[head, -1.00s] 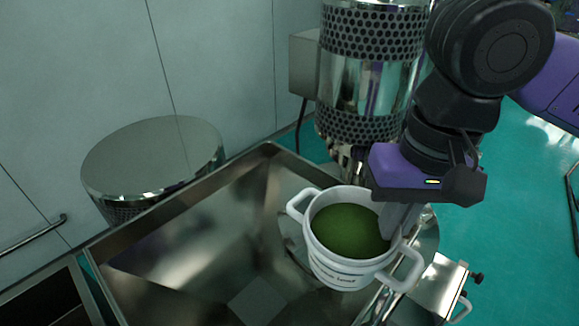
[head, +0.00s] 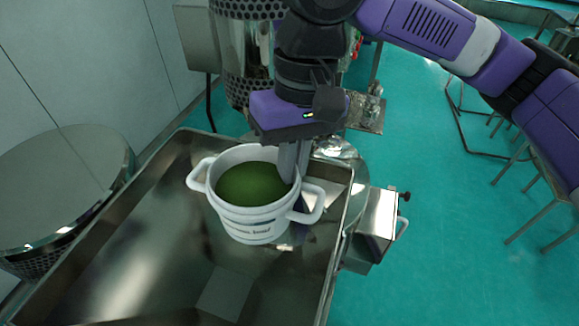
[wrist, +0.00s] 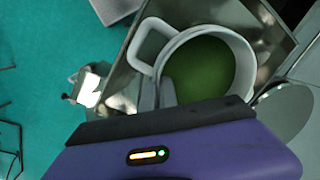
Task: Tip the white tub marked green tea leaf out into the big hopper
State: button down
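The white tub (head: 250,222) is held over the hopper, upright or nearly so, with a dark green filling inside and small lettering on its side. It has a loop handle on each side. My gripper (head: 290,165) is shut on the tub's rim at the side nearest the arm, one finger inside the tub. The big hopper (head: 110,293) is a wide metal bin below the tub, and its visible inside looks bare. In the wrist view the tub (wrist: 240,52) shows beyond my gripper, its filling still inside.
A round metal drum (head: 60,180) stands left of the hopper. A perforated metal cylinder (head: 240,55) stands behind it. A metal box with a handle (head: 375,225) sits at the hopper's right. Open teal floor lies to the right, with metal frames at the far right.

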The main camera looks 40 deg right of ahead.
jog(key=shift+r+g+y+p, duration=0.1)
jog(key=shift+g+y+p, duration=0.4)
jog(key=shift+y+p, duration=0.35)
jog(key=shift+g+y+p, duration=0.5)
jog(key=shift+y+p, duration=0.05)
jog(key=shift+p, duration=0.3)
jog(key=shift+g+y, duration=0.3)
jog(key=shift+y, duration=0.2)
jog(key=g+y, duration=0.2)
jog(key=y, duration=0.1)
jog(key=shift+g+y, duration=0.5)
jog(key=shift+y, duration=0.5)
